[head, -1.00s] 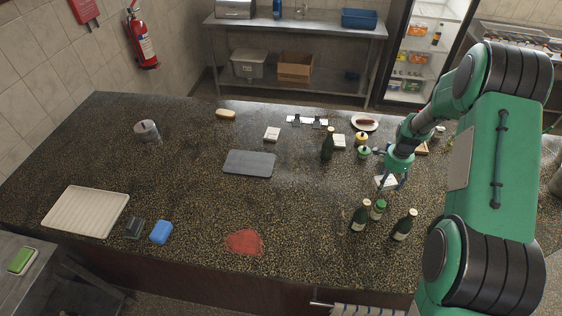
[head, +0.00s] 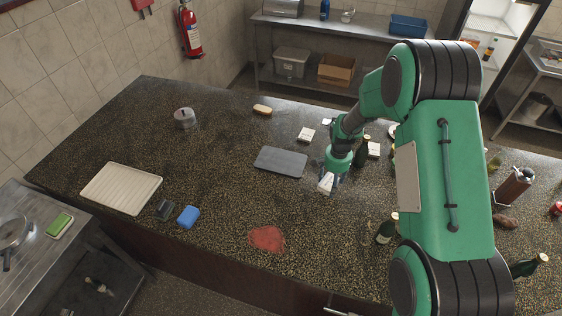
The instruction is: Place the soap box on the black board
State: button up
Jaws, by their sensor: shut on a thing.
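The black board (head: 280,162) lies flat and bare on the speckled counter, left of my gripper; it looks dark grey. My gripper (head: 331,181) points down and is shut on a small white box, which I take to be the soap box (head: 325,185). The box is tilted, just right of the board's right edge. It seems to be above the counter, but its exact height is hard to tell. My fingers hide part of it.
Other white boxes lie behind the board (head: 306,135) and right of my gripper (head: 374,149). A green bottle (head: 361,155) stands close to my wrist; another bottle (head: 386,230) stands nearer. A red patch (head: 267,238) lies in front.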

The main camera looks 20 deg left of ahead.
jog(key=s+a+n, duration=0.1)
jog(key=a, duration=0.2)
jog(key=s+a+n, duration=0.1)
jog(key=s+a, duration=0.1)
jog(key=a, duration=0.2)
jog(key=s+a+n, duration=0.1)
jog(key=s+a, duration=0.1)
jog(key=a, duration=0.2)
jog(key=shift+a+r+n, duration=0.15)
jog(key=shift+r+n, duration=0.05)
jog(key=shift+n, duration=0.1)
jog(key=p, duration=0.3)
send_over(294, 169)
jog(key=shift+w+a+f, duration=0.1)
jog(key=shift+f, duration=0.65)
jog(key=shift+f, duration=0.1)
jog(key=shift+f+p, duration=0.35)
jog(key=shift+f, duration=1.35)
jog(key=shift+f, duration=0.15)
